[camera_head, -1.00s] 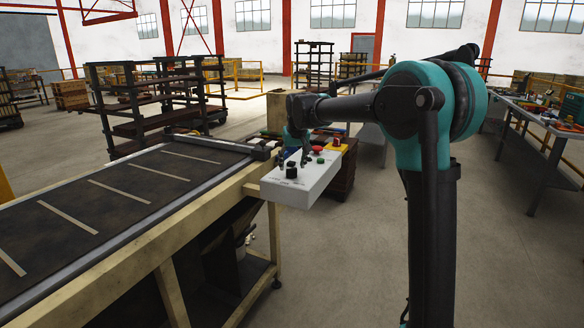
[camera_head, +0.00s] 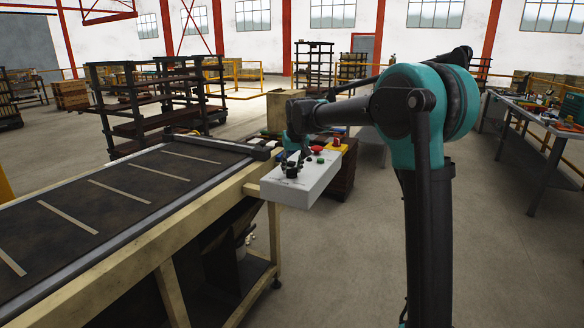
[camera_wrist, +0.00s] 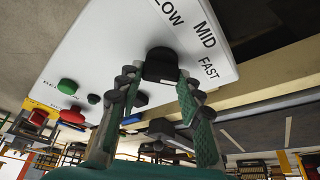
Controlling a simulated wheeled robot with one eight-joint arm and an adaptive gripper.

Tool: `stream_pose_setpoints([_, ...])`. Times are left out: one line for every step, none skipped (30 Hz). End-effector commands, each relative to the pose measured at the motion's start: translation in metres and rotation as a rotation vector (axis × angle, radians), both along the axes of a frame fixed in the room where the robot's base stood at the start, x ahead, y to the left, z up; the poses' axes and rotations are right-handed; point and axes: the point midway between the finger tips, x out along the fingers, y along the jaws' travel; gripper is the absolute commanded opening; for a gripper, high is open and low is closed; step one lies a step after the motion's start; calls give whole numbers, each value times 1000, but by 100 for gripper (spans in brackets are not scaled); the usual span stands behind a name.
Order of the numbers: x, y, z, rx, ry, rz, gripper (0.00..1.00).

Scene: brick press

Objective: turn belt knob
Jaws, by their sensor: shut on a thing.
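The belt knob (camera_wrist: 161,65) is a black knob on a white control box (camera_wrist: 110,40), beside the printed words LOW, MID and FAST. My gripper (camera_wrist: 157,78) has its two green-padded fingers on either side of the knob and is shut on it. Which mark the knob points to cannot be told. In the head view the knob (camera_head: 291,172) sits at the near left of the box (camera_head: 305,188), with my gripper (camera_head: 293,163) over it, partly covering the box top.
A red button (camera_wrist: 72,117), a green button (camera_wrist: 68,87) and a small black control (camera_wrist: 93,99) sit on the same box. The conveyor belt (camera_head: 75,205) runs at left beside it. A workbench (camera_head: 540,118) stands at right, with open floor around.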

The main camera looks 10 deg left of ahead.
Motion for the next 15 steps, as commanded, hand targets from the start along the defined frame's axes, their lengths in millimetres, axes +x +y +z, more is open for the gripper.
stream_pose_setpoints([0, 0, 0, 0, 0, 2, 7])
stream_pose_setpoints([0, 0, 0, 0, 0, 4, 7])
stream_pose_setpoints([0, 0, 0, 1, 0, 10, 7])
stream_pose_setpoints([0, 0, 0, 1, 0, 17, 7])
stream_pose_setpoints([0, 0, 0, 1, 0, 23, 7])
stream_pose_setpoints([0, 0, 0, 1, 0, 34, 7])
stream_pose_setpoints([0, -1, 0, 1, 0, 46, 7])
stream_pose_setpoints([0, -1, 0, 1, 0, 58, 7])
stream_pose_setpoints([1, -1, 0, 0, 0, 78, 7])
stream_pose_setpoints([1, -1, 0, 1, 0, 94, 7])
stream_pose_setpoints([1, -2, 0, 1, 0, 112, 7])
stream_pose_setpoints([1, -2, 0, 1, 0, 139, 7])
stream_pose_setpoints([1, -2, 0, 1, 1, 161, 7])
stream_pose_setpoints([1, -2, 0, 2, 0, 185, 7])
stream_pose_setpoints([1, -2, 0, 1, -1, 217, 7])
